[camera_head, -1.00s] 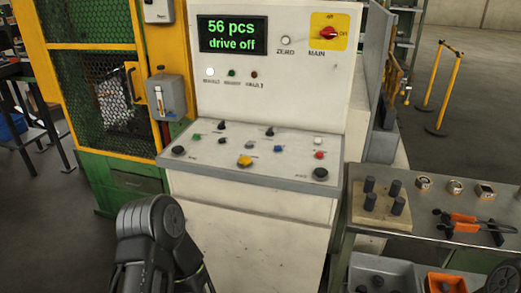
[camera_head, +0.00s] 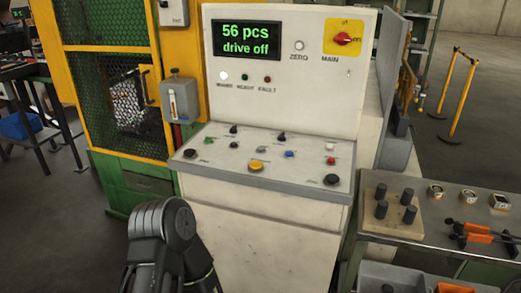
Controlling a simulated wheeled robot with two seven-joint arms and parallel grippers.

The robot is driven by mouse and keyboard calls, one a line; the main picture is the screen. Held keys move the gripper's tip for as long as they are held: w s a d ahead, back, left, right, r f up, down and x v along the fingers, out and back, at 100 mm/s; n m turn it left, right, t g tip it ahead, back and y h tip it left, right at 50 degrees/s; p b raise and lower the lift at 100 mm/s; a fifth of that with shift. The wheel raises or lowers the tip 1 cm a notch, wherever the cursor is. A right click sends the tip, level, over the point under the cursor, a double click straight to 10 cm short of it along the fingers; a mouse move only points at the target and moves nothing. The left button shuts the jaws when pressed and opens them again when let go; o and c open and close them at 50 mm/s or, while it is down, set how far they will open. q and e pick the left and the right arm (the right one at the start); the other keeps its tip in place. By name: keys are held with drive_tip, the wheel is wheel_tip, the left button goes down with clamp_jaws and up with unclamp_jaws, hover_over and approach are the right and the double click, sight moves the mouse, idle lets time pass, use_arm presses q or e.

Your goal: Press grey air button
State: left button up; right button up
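The control panel (camera_head: 215,168) is a sloping pale-grey desk below the display, carrying several small buttons and knobs. They include a green button (camera_head: 208,141), a yellow button (camera_head: 256,165), a blue button (camera_head: 290,154), a red button (camera_head: 331,160) and black buttons at the left (camera_head: 189,153) and right (camera_head: 332,180) ends. A small pale button (camera_head: 331,147) sits above the red one. The labels are too small to read, so I cannot tell which button is the grey air button. A black link of my arm shows at the bottom, in front of the cabinet. Neither gripper shows.
The display (camera_head: 246,38) reads "56 pcs drive off", with a white lamp (camera_head: 224,76) lit below it. A yellow mesh guard (camera_head: 110,90) stands left. A bench (camera_head: 420,225) with dark cylinders and orange-handled tools stands right. Space above the panel is clear.

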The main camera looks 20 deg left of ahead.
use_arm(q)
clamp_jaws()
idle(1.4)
